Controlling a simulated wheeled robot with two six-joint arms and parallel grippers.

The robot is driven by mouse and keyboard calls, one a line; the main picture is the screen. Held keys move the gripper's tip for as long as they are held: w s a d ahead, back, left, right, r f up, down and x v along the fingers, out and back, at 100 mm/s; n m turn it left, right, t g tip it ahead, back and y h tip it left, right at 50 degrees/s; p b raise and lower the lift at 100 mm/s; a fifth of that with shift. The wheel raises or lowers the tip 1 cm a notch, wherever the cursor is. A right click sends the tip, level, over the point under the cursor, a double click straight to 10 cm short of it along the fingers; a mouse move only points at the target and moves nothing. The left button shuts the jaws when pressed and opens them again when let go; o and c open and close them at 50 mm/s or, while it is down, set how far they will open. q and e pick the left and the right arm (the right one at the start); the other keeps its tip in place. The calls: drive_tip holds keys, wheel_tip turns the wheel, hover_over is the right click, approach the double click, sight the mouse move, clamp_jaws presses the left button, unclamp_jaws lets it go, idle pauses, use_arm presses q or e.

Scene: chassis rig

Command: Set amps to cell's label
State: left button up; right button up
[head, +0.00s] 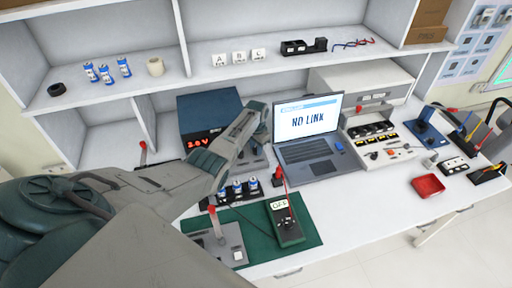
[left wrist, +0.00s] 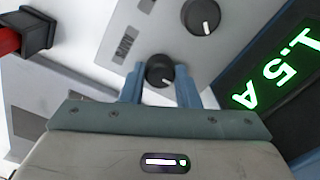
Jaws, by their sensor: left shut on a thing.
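The bench supply (head: 208,108) is a dark blue box at the back of the bench. Its red readout in the head view shows about 2.0 V. In the left wrist view a green display (left wrist: 280,68) reads 1.5 A. My left gripper (left wrist: 160,76) is shut on a black knob (left wrist: 161,66) with a white pointer mark. A second black knob (left wrist: 200,16) sits beside it, untouched. In the head view my left arm covers part of the supply's front.
A laptop (head: 308,122) shows NO LINK. A green multimeter (head: 287,228) reading OFF lies on a green mat (head: 262,248). More cells (head: 106,74) stand on the shelf. A red tray (head: 428,186) is at the right. A red-handled lever (head: 143,150) stands left of the supply.

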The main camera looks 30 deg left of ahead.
use_arm(q)
drive_tip(key=shift+w+r, duration=0.1)
drive_tip(key=o, duration=1)
drive_tip(key=shift+c, duration=0.2)
wheel_tip(320, 180, up, 11)
drive_tip(key=b, duration=0.1)
drive_tip(key=shift+d, duration=0.1)
drive_tip(key=shift+f, duration=0.2)
